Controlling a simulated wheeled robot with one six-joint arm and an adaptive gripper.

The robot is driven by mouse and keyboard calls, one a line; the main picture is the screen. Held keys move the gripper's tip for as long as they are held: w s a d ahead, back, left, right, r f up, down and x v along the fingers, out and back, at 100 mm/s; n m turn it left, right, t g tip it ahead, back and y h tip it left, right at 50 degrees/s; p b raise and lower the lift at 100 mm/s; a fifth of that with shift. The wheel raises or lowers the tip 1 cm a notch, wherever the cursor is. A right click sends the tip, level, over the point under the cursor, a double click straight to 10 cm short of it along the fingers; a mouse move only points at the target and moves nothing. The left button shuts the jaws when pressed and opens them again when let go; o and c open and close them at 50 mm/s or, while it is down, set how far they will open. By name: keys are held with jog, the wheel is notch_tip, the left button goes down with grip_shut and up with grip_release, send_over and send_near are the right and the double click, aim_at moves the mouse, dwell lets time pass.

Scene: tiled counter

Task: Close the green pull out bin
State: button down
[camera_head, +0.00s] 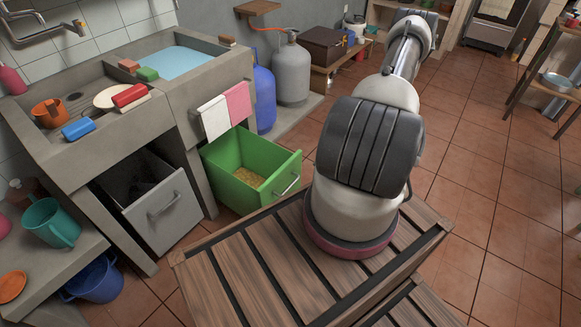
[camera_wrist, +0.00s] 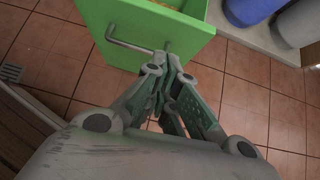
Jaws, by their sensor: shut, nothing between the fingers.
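The green pull-out bin (camera_head: 272,194) stands pulled out from under the counter in the head view, with yellowish grain-like stuff on its floor. Its metal handle (camera_head: 289,186) is on the front panel. In the wrist view the green front panel (camera_wrist: 192,42) and the handle (camera_wrist: 132,46) show at the top. My gripper does not show in the head view.
A grey pull-out bin (camera_head: 165,207) also stands partly out to the left. A blue gas cylinder (camera_head: 264,98) and a grey one (camera_head: 291,72) stand behind the green bin. Towels (camera_head: 215,117) hang above it. Tiled floor (camera_head: 475,180) is open to the right.

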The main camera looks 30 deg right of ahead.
send_near(292, 167)
jog(key=shift+h, duration=0.3)
jog(key=shift+a+x, duration=0.2)
jog(key=shift+x, duration=0.9)
jog(key=shift+a+x, duration=0.2)
jog(key=shift+x, duration=0.85)
jog(key=shift+r, duration=0.1)
